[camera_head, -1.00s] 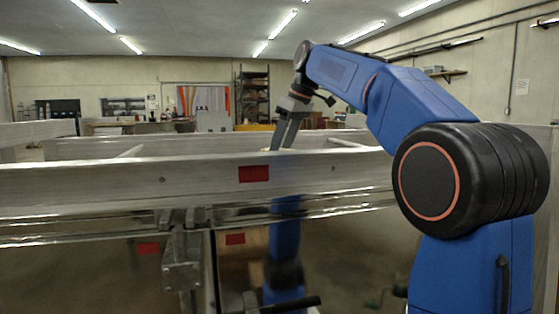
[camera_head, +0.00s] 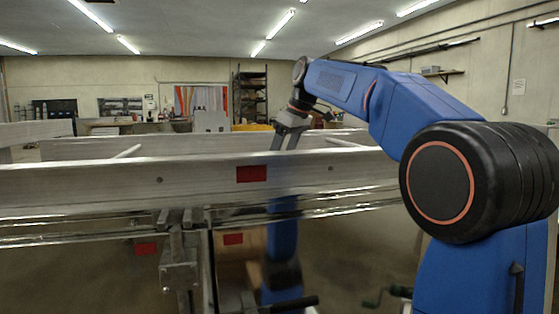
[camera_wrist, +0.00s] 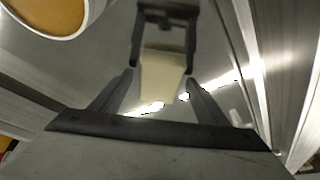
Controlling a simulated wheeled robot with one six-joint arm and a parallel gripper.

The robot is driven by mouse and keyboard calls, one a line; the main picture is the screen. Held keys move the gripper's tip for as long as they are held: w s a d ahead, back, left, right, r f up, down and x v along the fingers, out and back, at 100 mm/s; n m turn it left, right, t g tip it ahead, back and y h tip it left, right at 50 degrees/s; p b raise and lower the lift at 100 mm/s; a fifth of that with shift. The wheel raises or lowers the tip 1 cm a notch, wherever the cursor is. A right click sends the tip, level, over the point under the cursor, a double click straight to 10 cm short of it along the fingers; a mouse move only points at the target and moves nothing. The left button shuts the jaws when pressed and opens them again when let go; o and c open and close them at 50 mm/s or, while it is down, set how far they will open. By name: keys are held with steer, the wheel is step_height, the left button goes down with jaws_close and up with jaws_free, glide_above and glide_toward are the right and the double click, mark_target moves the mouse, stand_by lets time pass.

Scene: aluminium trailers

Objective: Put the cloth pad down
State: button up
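The beige cloth pad (camera_wrist: 163,74) shows in the wrist view between my fingertips, on or just above the shiny metal surface. My gripper (camera_wrist: 160,78) is open, its two fingers spread to either side of the pad, with a visible gap at the left finger. A dark mirror image of the gripper shows in the metal beyond the pad. In the head view my gripper (camera_head: 285,146) points down behind the near aluminium beam (camera_head: 100,183), which hides the fingertips and the pad.
A round white-rimmed thing with an orange-brown inside (camera_wrist: 48,12) is at the upper left of the wrist view, close to my gripper. A tall metal wall (camera_wrist: 290,60) runs along the right. More trailer rails (camera_head: 200,146) lie behind the near beam.

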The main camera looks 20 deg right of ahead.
steer(key=shift+r, duration=0.1)
steer(key=v, duration=1.2)
